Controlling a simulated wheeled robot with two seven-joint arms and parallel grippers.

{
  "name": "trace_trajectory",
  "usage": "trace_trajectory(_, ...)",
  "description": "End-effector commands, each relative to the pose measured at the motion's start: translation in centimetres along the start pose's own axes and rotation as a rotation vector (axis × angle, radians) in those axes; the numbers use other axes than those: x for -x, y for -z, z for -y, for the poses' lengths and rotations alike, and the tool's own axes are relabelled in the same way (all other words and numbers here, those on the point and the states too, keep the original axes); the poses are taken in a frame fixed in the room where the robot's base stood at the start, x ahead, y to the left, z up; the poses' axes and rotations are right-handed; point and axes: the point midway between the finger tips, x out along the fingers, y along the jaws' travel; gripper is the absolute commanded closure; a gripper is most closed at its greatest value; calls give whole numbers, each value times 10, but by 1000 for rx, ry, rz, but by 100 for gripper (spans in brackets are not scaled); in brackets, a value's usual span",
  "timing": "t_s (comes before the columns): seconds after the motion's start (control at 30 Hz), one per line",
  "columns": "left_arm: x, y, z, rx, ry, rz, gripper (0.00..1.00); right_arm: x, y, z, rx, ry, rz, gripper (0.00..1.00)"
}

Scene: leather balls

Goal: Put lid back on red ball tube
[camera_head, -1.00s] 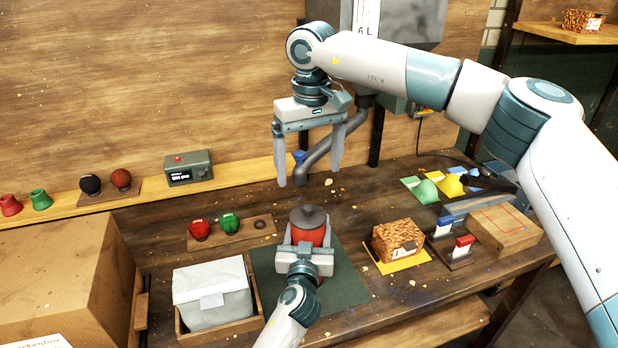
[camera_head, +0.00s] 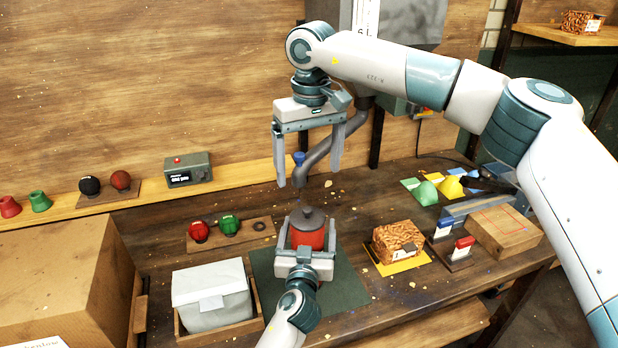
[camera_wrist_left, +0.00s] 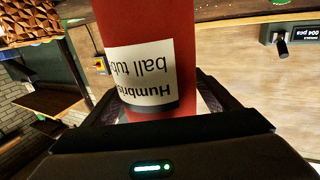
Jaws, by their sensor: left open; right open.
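The red ball tube (camera_head: 307,239) stands upright on the dark green mat (camera_head: 345,290); its label shows upside down in the left wrist view (camera_wrist_left: 145,70). A dark grey lid (camera_head: 308,218) with a knob sits on its top; I cannot tell how tightly it is seated. My left gripper (camera_head: 307,232) is open, with its fingers on either side of the tube. In the left wrist view the tube stands between the fingers, with a gap visible at the right finger. My right gripper (camera_head: 308,178) is open and empty, pointing down above the lid.
A white box in a wooden tray (camera_head: 212,295) stands left of the mat, and a patterned brown box (camera_head: 397,240) right of it. A rack with a red and a green ball (camera_head: 229,224) lies behind. A large cardboard box (camera_head: 60,285) fills the left.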

Motion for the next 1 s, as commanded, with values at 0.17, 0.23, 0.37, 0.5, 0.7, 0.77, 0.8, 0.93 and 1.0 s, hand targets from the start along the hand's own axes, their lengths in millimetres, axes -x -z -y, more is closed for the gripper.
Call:
trace_trajectory(0.17,20,-3,0,1,-1,0,19,-7,0,0,0,0,0,13)
trace_trajectory(0.23,31,-4,0,2,0,2,19,-10,0,0,0,0,0,13)
trace_trajectory(0.37,55,-4,0,3,0,1,19,-17,-1,0,0,0,0,13)
trace_trajectory(0.5,82,-4,0,3,0,2,19,-26,-1,0,0,0,0,13)
trace_trajectory(0.7,123,-5,0,2,-1,3,19,-38,-2,0,0,0,0,13)
trace_trajectory(0.77,133,-4,0,2,0,3,19,-40,-2,0,0,0,0,13)
trace_trajectory(0.8,139,-4,0,2,0,2,19,-42,-2,0,0,0,0,13)
trace_trajectory(0.93,155,-3,0,0,0,2,19,-46,-2,0,0,0,0,13)
trace_trajectory(1.0,160,-2,0,0,0,2,19,-47,-2,0,0,0,0,13)
